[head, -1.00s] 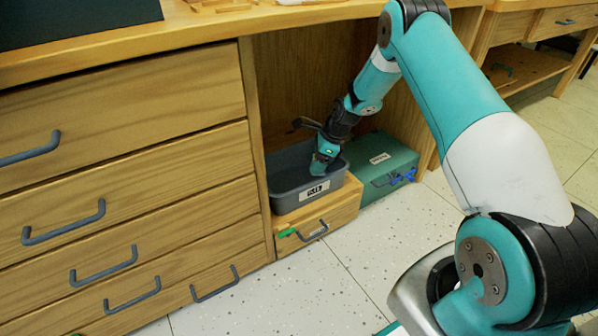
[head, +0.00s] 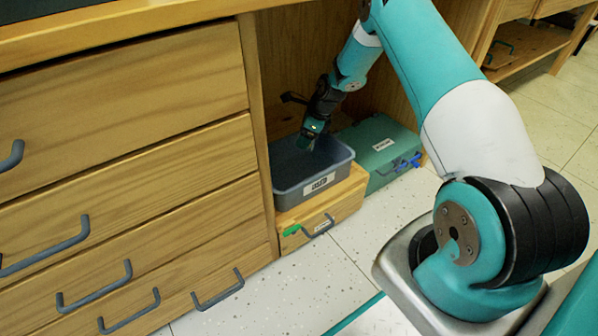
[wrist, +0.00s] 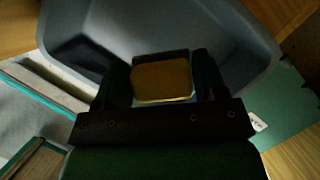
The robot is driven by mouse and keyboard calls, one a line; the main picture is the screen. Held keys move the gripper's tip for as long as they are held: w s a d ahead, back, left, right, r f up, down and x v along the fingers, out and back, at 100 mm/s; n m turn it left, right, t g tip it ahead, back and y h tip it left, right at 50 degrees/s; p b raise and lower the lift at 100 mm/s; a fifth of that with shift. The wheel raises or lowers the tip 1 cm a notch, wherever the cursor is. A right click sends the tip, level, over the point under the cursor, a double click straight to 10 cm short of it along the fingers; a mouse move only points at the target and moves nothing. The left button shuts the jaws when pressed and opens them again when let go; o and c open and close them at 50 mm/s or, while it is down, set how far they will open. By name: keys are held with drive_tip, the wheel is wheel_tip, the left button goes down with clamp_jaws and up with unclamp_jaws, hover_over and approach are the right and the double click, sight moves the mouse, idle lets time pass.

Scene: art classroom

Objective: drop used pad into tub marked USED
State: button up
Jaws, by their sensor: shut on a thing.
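The grey tub (head: 318,184) stands in the desk recess on a low wooden drawer box, with a white label (head: 320,183) on its front; the lettering is too small to read surely. My gripper (head: 307,143) points down over the tub's opening. In the wrist view my gripper (wrist: 163,78) is shut on the used pad (wrist: 163,82), a yellow-brown block with a pale lower edge. The tub (wrist: 85,25) spreads behind the pad there, its bottom dark. The pad is hard to make out in the head view.
The wooden drawer box (head: 345,200) has a green tag and a grey handle. A teal case (head: 375,145) with a label and blue latches stands right of the tub. A drawer cabinet (head: 120,150) borders the recess at left. Speckled floor (head: 300,275) lies clear in front.

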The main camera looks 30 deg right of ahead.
wheel_tip(320, 180, down, 4)
drive_tip(key=b, duration=0.3)
drive_tip(key=shift+f+b, duration=0.2)
drive_tip(key=shift+b, duration=0.15)
drive_tip(key=shift+r, duration=0.1)
drive_tip(key=o, duration=1)
drive_tip(key=shift+r, duration=0.1)
drive_tip(key=p+v, duration=0.6)
drive_tip(key=v, duration=0.6)
drive_tip(key=shift+p, duration=0.3)
drive_tip(key=shift+r+p, duration=0.65)
drive_tip(key=shift+p, duration=0.15)
